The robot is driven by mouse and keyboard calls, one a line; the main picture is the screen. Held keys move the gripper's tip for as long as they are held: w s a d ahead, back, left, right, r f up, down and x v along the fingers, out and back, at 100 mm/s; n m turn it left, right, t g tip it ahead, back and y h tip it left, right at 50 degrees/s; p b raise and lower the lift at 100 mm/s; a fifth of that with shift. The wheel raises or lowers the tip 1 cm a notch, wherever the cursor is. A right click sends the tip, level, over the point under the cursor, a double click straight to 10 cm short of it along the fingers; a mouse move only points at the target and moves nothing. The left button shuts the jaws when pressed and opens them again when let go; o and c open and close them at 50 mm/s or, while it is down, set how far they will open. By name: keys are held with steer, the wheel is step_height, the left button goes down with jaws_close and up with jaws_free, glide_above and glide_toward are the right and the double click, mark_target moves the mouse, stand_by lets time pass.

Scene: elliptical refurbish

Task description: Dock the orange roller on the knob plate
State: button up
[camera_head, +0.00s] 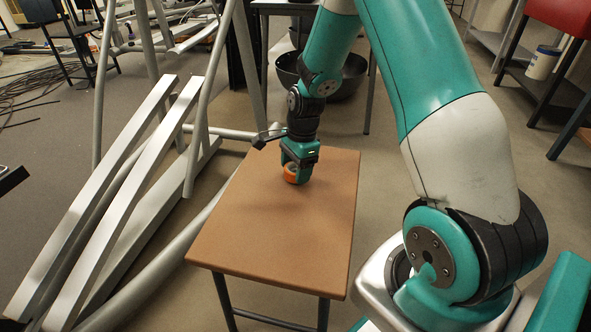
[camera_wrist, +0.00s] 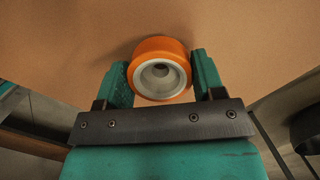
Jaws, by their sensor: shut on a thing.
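The orange roller (camera_head: 291,179) has a pale hub with a hole in its face. In the wrist view the roller (camera_wrist: 160,46) sits between the two green fingers of my gripper (camera_wrist: 162,72), which is shut on it. In the head view my gripper (camera_head: 296,168) points down with the roller low at the far part of the brown table (camera_head: 270,245). I cannot tell whether the roller touches the tabletop. I see no knob plate in either view.
White and grey metal frame bars (camera_head: 150,170) lean and lie left of the table. Dark bowls (camera_head: 345,75) stand behind it. A white bucket (camera_head: 543,63) is on a shelf at the upper right. The front of the tabletop is clear.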

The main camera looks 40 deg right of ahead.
step_height(320, 180, up, 19)
steer(key=p, duration=0.8)
steer(key=s+a+f+n+g+h, duration=0.2)
steer(key=a+f+n, duration=0.65)
steer(key=n, duration=1.05)
step_height(320, 180, up, 20)
steer(key=s+p, duration=0.2)
steer(key=p, duration=2.7)
steer(key=shift+d+p, duration=0.3)
steer(key=shift+p, duration=0.1)
